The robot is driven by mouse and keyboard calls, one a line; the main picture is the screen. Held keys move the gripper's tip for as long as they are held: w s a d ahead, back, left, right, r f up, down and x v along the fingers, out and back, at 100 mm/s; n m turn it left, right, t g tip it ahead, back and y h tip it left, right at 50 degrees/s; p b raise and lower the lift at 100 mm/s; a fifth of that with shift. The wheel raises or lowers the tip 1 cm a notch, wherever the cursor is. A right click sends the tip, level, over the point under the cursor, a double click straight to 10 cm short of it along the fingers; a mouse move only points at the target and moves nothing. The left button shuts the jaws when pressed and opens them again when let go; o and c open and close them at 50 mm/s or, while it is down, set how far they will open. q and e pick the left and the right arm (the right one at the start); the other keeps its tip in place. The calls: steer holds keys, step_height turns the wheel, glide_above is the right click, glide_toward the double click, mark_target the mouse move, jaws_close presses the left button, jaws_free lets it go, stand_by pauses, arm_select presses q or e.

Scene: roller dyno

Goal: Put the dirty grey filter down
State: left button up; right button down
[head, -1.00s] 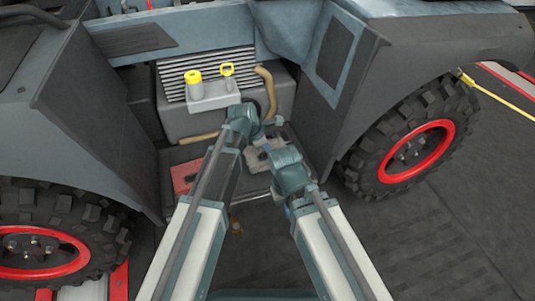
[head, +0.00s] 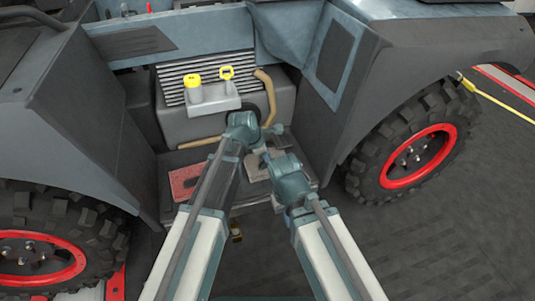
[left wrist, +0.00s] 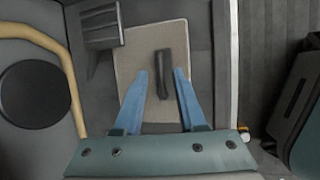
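The grey filter is a flat beige-grey panel (left wrist: 138,50) with a dark bar handle (left wrist: 163,73) in the left wrist view. In the head view the filter (head: 256,168) is partly covered by my arms. My left gripper (left wrist: 161,72) is open; its two blue fingers stand either side of the handle, with a gap on both sides. In the head view the left gripper (head: 262,149) is small and partly hidden. My right arm's wrist shows beside it, but its fingers are hidden.
A red panel (head: 185,182) lies left of the filter.

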arm_select(q)
steer(key=shift+r, duration=0.1)
steer(key=shift+r+p, duration=0.45)
steer(key=shift+p, duration=0.1)
steer(key=p+v, duration=1)
steer(key=v, duration=0.2)
steer(key=shift+p, duration=0.4)
steer(key=shift+f, duration=0.1)
